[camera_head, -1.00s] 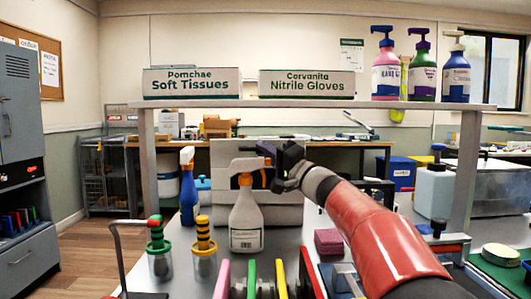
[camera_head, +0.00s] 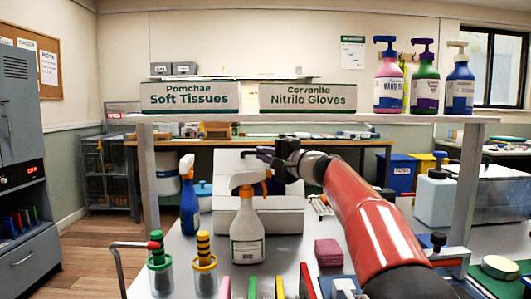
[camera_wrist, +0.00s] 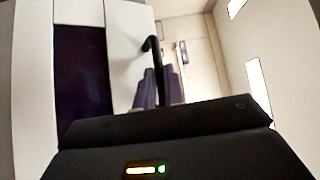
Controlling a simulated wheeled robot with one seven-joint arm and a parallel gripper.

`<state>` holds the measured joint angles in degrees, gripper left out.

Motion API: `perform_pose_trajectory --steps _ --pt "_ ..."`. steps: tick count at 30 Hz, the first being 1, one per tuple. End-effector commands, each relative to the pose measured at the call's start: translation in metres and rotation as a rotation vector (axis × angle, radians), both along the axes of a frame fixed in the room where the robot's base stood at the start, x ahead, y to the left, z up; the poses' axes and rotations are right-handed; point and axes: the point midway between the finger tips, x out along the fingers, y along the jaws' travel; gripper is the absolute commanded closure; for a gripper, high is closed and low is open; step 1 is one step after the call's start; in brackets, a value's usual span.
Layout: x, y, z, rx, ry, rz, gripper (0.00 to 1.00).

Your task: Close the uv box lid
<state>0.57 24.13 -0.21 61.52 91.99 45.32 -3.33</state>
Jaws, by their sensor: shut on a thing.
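The white UV box (camera_head: 287,221) stands on the table behind a spray bottle. Its white lid (camera_head: 229,160) is raised at the back. My gripper (camera_head: 262,153) is at the lid's upper edge, its jaws closed; the contact is too small to see clearly in the head view. In the wrist view, the purple fingers (camera_wrist: 156,88) are shut around a thin black bar (camera_wrist: 155,62), which looks like the lid's handle. A white-framed dark purple panel (camera_wrist: 84,85) fills the left of that view. The spray bottle hides part of the box front.
The white spray bottle (camera_head: 247,225) with an orange trigger stands before the box, a blue spray bottle (camera_head: 189,200) to its left. A pink block (camera_head: 328,252) lies right of the box. A shelf (camera_head: 310,118) with glove and tissue boxes spans above.

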Motion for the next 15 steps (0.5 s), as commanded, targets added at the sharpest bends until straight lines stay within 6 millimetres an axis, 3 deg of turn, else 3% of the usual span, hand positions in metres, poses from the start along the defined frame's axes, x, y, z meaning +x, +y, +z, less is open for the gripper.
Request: perform_pose_trajectory --steps 9,10,15 --pt "0.0009 -0.0004 -0.0003 0.001 0.008 -0.004 1.00" --pt "0.0009 -0.0004 -0.0003 0.001 0.008 -0.004 0.88" --pt "0.0009 -0.0006 -0.0002 0.001 0.008 -0.004 0.68"
